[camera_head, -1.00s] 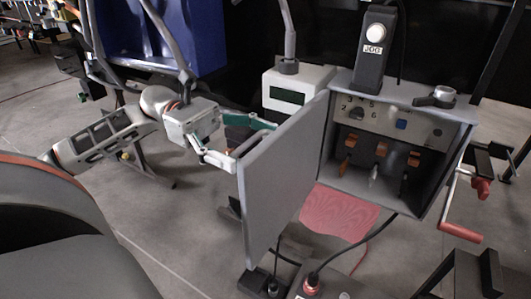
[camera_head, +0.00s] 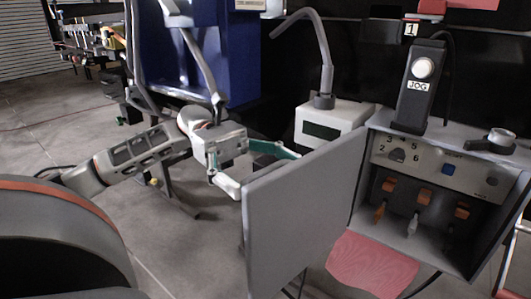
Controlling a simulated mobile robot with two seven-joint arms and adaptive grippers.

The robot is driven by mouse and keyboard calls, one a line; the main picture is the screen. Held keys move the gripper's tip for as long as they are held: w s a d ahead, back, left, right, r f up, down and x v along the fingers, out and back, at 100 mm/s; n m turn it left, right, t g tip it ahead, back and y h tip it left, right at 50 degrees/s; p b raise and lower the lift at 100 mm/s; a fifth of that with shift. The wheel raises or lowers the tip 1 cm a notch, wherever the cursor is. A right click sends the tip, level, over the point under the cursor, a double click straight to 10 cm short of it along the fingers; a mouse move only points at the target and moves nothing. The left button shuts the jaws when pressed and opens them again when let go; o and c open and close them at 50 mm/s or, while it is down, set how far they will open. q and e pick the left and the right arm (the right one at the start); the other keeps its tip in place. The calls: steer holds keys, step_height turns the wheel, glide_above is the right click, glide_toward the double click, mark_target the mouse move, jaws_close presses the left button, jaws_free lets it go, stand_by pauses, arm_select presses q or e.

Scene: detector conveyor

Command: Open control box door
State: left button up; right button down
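The grey control box (camera_head: 389,241) is at the right, with its interior showing. Its flat grey door (camera_head: 305,205) stands swung open to the left, hinged at the box's left side. My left gripper (camera_head: 258,168) is left of the door, close to its free edge. Its two fingers are spread, with nothing seen between them. The green-padded finger reaches toward the door's far side, and its tip is partly hidden. I cannot tell whether either finger touches the door. My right gripper is not in view.
Inside the box are orange-handled switches (camera_head: 388,184), a blue button (camera_head: 448,169) and a dial (camera_head: 397,155). A JOG button unit (camera_head: 421,86) stands on top. A white device (camera_head: 328,123) stands behind the door. A red mesh (camera_head: 370,265) is below. Floor is open at left.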

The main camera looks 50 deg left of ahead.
arm_select(q)
steer(key=shift+a, duration=0.1)
steer(key=a, duration=1.1)
steer(key=shift+s+a, duration=0.25)
steer(key=shift+a, duration=0.15)
